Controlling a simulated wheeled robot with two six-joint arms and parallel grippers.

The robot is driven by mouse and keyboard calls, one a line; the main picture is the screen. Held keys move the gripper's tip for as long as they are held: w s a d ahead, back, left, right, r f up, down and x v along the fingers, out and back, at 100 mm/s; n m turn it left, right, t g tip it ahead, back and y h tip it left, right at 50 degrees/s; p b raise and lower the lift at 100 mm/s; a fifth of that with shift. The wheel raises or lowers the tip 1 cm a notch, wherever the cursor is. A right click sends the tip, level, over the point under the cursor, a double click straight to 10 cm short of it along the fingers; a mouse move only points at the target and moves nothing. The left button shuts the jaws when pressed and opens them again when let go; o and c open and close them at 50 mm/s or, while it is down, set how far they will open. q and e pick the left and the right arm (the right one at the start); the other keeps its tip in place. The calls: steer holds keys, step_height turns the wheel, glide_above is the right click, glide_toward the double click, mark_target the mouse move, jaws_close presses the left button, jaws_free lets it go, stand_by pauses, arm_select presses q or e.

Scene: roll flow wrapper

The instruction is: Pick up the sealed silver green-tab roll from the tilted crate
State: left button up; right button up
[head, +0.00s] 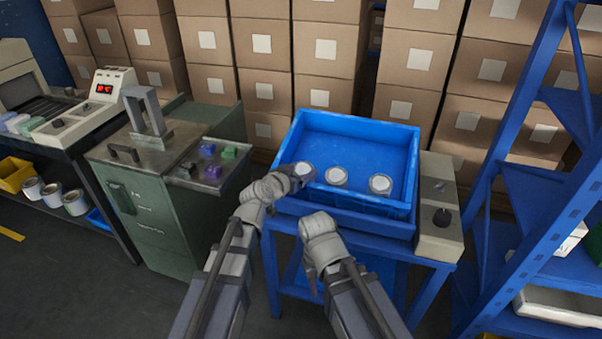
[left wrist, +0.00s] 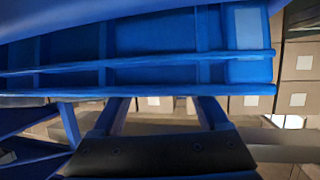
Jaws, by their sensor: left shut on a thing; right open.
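The tilted blue crate (head: 372,133) stands on a blue stand in the head view. Three silver rolls with pale round ends are along its near side: a left one (head: 304,169), a middle one (head: 336,176) and a right one (head: 380,184). My left gripper (head: 293,177) is at the crate's near left corner, shut on the left roll, partly covering it. I cannot make out a green tab on any roll. My right gripper (head: 314,286) is open and empty, low in front of the stand. The left wrist view shows blue walls and ribs but no roll.
A grey-green machine (head: 160,215) with purple and green pieces on top stands left of the crate. A beige control box (head: 438,210) adjoins the crate's right side. A blue rack (head: 520,150) stands far right. Stacked cartons (head: 325,50) close off the back.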

mark_target(300, 169)
arm_select(q)
steer(key=shift+w+a+r+p, duration=0.25)
steer(key=shift+w+p, duration=0.15)
steer(key=shift+p, duration=0.3)
jaws_close()
step_height(300, 169, up, 8)
steer(key=p, duration=0.7)
steer(key=shift+d+f, duration=0.1)
steer(key=shift+f, duration=0.15)
steer(key=shift+r+p, duration=0.5)
steer(key=shift+p, duration=0.3)
